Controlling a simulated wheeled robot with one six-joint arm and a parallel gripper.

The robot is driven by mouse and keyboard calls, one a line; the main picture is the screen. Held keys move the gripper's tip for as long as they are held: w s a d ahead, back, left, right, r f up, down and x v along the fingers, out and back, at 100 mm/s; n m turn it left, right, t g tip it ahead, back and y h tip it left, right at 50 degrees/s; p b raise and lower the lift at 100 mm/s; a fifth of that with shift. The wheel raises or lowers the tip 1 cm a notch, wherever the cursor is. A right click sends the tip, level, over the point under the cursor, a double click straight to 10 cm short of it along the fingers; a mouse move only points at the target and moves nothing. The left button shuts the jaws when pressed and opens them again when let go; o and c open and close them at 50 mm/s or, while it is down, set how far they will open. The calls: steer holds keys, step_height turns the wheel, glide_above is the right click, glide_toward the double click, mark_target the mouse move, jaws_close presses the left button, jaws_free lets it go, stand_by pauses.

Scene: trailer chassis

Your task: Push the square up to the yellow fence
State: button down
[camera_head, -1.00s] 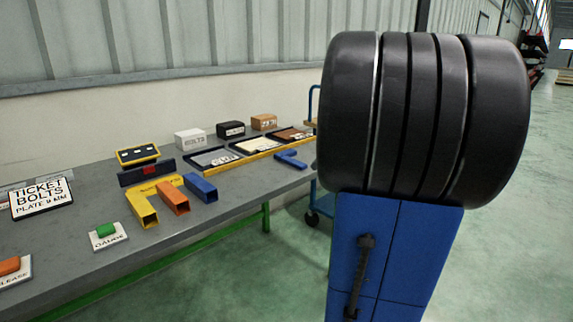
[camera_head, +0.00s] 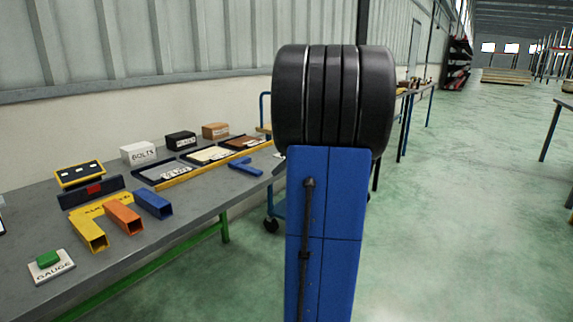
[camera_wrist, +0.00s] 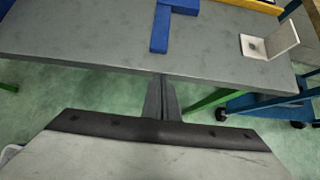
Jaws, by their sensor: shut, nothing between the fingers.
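The blue L-shaped square (camera_head: 245,167) lies flat on the grey bench near its front edge. It also shows at the top of the wrist view (camera_wrist: 160,32), with one leg pointing toward the bench edge. The yellow fence (camera_head: 215,165) is a long strip along the front of the trays, just behind the square. I cannot tell whether they touch. A piece of the fence shows at the top right of the wrist view (camera_wrist: 256,6). My gripper (camera_wrist: 161,80) is shut and empty, in front of the bench edge below the square's leg. It is not discernible in the head view.
Blue, orange and yellow tubes (camera_head: 122,217) lie left of the square. Trays and boxes (camera_head: 138,153) stand behind the fence. A pale angle plate (camera_wrist: 270,42) stands right of the square. A blue cart (camera_wrist: 262,106) is beside the bench. Green floor is open at right.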

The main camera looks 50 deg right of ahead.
mark_target(256, 170)
steer(key=w, duration=0.2)
steer(key=w+f, duration=0.1)
steer(key=w, duration=0.1)
steer(key=shift+w+a+f, duration=0.1)
steer(key=shift+w+a, duration=0.05)
steer(key=shift+a, duration=0.05)
steer(key=shift+w, duration=0.4)
steer(key=shift+w, duration=0.1)
steer(key=w, duration=0.4)
steer(key=shift+a, duration=0.2)
